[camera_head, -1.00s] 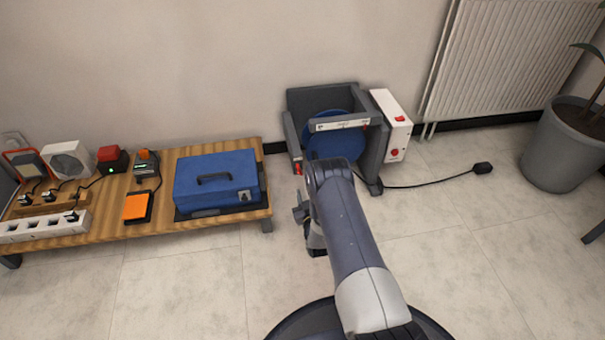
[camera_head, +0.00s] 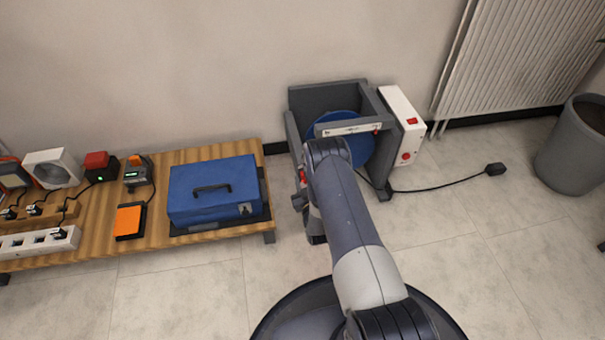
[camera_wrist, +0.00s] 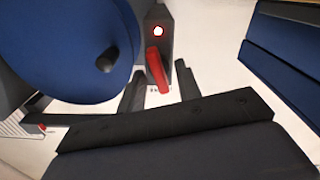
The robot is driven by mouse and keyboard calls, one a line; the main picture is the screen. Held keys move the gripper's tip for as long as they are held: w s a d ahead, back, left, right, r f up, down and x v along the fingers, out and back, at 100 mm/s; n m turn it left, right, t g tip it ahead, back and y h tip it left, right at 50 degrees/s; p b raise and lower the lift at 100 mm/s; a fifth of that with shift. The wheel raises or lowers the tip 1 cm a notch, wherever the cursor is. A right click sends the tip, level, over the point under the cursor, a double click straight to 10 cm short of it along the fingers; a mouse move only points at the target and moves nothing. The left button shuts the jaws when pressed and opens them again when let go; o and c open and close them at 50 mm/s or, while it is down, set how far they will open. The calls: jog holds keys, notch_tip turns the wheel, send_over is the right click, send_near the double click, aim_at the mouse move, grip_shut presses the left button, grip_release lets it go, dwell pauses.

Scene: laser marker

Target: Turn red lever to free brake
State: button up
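The red lever (camera_wrist: 157,70) sits on a dark grey post of the machine, below a small lit round spot. It stands slightly tilted in the wrist view. A bit of red by the machine's left side also shows in the head view (camera_head: 302,175), partly behind my arm. My gripper (camera_wrist: 160,72) is open, with one dark finger on each side of the lever's lower end in the picture. I cannot tell whether either finger touches it. The machine has a grey frame (camera_head: 297,99) and a blue disc (camera_head: 362,149) with a dark knob (camera_wrist: 107,60).
A low wooden table (camera_head: 148,226) at left carries a blue case (camera_head: 213,190), an orange-topped device (camera_head: 130,220) and a power strip (camera_head: 38,241). A white box (camera_head: 404,130) is at the machine's right, with a cable on the floor. A radiator (camera_head: 512,60) and pot (camera_head: 578,150) stand right.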

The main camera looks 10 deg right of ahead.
jog(key=shift+c, duration=0.2)
grip_shut()
dwell(0.3)
jog(key=n, duration=0.3)
jog(key=shift+n, duration=0.3)
jog(key=n, duration=0.3)
jog(key=shift+a+n, duration=0.1)
jog(key=shift+n, duration=0.2)
jog(key=shift+a+f+n, duration=0.1)
jog(key=shift+f+n, duration=0.05)
jog(key=shift+n, duration=1.7)
jog(key=shift+f+n, duration=0.1)
jog(key=shift+n, duration=1.75)
